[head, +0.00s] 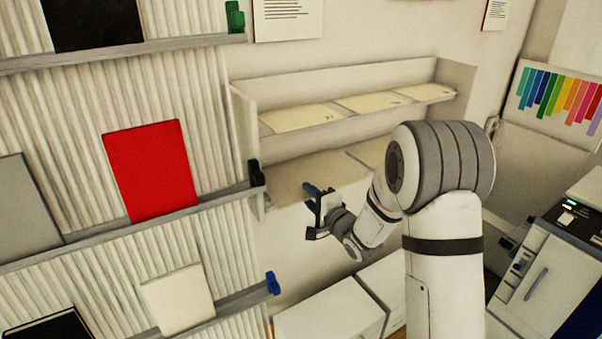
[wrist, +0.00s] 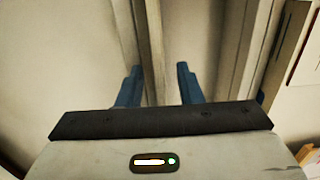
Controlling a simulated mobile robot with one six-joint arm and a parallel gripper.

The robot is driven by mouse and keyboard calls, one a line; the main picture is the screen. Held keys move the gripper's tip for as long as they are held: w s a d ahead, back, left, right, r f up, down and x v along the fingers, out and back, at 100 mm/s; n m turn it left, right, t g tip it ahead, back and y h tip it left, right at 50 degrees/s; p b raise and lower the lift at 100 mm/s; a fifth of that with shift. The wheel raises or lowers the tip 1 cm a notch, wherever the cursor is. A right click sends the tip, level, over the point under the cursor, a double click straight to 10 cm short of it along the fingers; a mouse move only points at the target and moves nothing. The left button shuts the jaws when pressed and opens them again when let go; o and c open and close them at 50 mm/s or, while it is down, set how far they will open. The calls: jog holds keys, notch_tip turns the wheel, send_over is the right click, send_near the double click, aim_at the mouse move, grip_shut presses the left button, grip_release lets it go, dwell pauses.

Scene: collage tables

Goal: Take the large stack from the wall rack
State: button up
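The wall rack (head: 345,76) has two shelf levels holding flat cream paper stacks. On the lower level, a larger darker-cream stack (head: 300,178) lies at the left, and a smaller one (head: 370,152) is partly behind my arm. Several smaller stacks (head: 300,117) lie along the upper level. My gripper (head: 314,208) is at the front edge of the lower level, by the larger stack. In the wrist view my gripper's blue fingers (wrist: 158,85) stand apart, with pale edges of the rack (wrist: 165,40) beyond and between them. I cannot tell whether they touch the stack.
Ledges at the left hold a red sheet (head: 152,170), a cream sheet (head: 178,299) and grey and black ones. White cabinets (head: 330,308) stand below the rack. A printer-like machine (head: 545,265) and a colour chart (head: 560,100) are at the right.

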jog(key=shift+c, duration=0.3)
grip_shut()
jog(key=shift+r, duration=0.15)
dwell(0.4)
